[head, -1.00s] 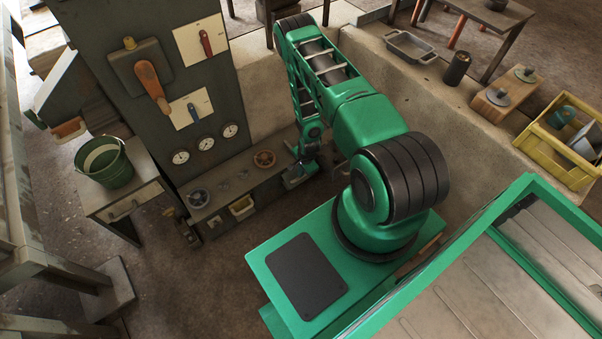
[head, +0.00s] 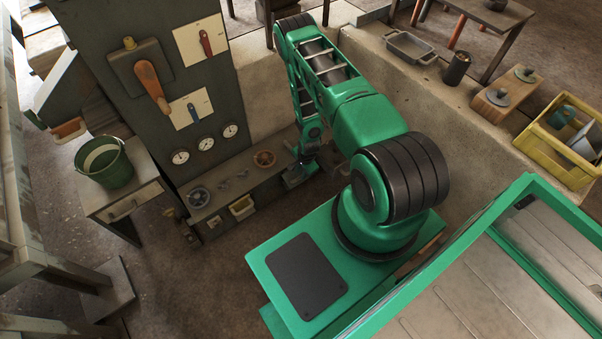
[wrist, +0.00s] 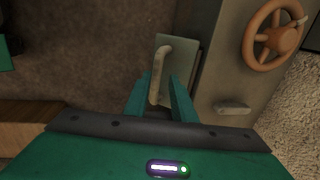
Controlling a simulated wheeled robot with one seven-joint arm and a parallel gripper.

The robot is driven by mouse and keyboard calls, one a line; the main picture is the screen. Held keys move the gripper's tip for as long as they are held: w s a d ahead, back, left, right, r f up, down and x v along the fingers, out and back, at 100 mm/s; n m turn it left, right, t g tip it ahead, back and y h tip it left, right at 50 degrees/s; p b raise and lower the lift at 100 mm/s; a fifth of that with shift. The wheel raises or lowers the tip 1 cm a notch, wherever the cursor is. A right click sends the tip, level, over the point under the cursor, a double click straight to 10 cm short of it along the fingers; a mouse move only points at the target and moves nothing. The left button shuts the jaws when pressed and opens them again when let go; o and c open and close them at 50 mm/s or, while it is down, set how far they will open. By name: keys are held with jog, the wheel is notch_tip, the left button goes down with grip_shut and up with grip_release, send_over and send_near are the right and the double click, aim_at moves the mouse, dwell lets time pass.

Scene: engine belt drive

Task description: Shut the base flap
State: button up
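The base flap (wrist: 182,58) is a pale grey-green plate with a light bar handle (wrist: 160,72), seen in the wrist view beside the ledge of the cabinet's base. It sticks out from the ledge's front and its broad face shows from above. In the head view the flap (head: 300,175) is small and partly hidden by my arm's end. My gripper (wrist: 161,95) is open, with one green finger on each side of the handle's near end. I cannot tell whether the fingers touch the handle. In the head view my gripper (head: 305,160) is at the ledge's right end.
An orange handwheel (wrist: 274,34) and a small lever (wrist: 233,108) sit on the base ledge, right of the flap. The grey cabinet (head: 160,135) carries levers and gauges. A low concrete wall (head: 420,90) stands behind my arm. The floor in front of the base is clear.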

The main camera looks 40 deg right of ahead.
jog(key=shift+o, duration=0.3)
notch_tip(320, 180, up, 11)
jog(key=s, duration=0.2)
jog(key=shift+f, duration=0.2)
jog(key=shift+c, duration=0.7)
